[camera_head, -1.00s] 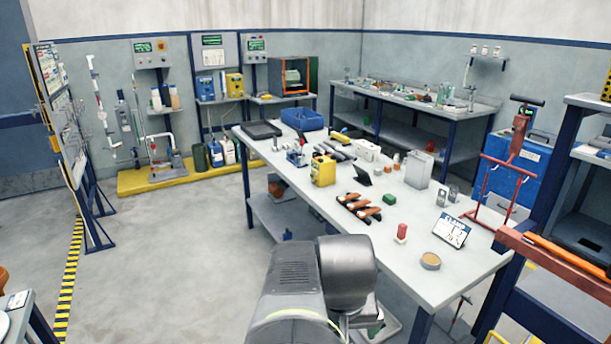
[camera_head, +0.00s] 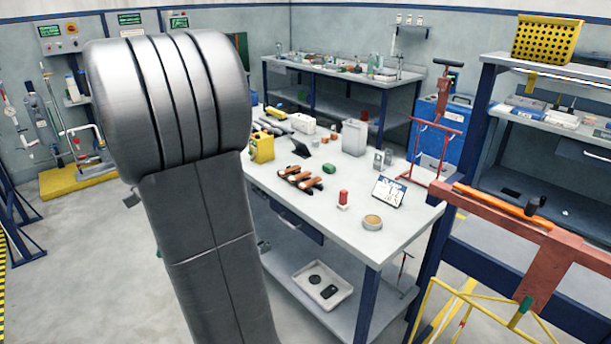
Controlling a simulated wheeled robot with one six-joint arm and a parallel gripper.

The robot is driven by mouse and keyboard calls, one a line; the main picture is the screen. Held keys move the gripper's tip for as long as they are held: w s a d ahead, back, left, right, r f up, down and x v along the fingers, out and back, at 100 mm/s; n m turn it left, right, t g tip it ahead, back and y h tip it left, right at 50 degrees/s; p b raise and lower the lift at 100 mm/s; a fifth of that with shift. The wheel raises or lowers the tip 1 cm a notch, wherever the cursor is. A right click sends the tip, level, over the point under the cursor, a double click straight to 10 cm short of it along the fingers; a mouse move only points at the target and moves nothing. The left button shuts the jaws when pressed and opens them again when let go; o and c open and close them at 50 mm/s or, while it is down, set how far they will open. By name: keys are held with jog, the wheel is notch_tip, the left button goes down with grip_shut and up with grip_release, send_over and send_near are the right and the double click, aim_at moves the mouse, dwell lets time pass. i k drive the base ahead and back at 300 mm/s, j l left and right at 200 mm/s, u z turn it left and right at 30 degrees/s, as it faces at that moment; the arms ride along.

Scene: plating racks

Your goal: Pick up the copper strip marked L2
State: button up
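Copper-orange pieces (camera_head: 299,177) with dark ends lie side by side near the middle of the white worktable (camera_head: 335,223). They look like the copper strips, but they are too small for any L2 mark to be read. My gripper is not in view. A large grey link of my arm rises through the left of the picture, left of the copper pieces, and hides the table's left part.
A red-capped block (camera_head: 343,198), a round tan dish (camera_head: 372,222) and a small sign (camera_head: 388,192) stand near the table's right end. A yellow container (camera_head: 261,148) stands behind the copper pieces. A red-orange rack (camera_head: 540,245) stands at the right. Floor is open at left.

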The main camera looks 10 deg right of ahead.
aim_at(300, 176)
jog(key=i+j+z, duration=0.1)
jog(key=z, duration=1.5)
jog(key=i+j+z, duration=0.15)
jog(key=j+z, duration=0.3)
jog(key=j, duration=0.25)
jog(key=j+z, duration=0.5)
jog(key=j, duration=0.25)
jog(key=j+z, duration=0.45)
jog(key=j, duration=0.3)
jog(key=k+j, duration=0.1)
jog(key=j, duration=0.65)
jog(key=k+j, duration=0.15)
jog(key=j, duration=0.25)
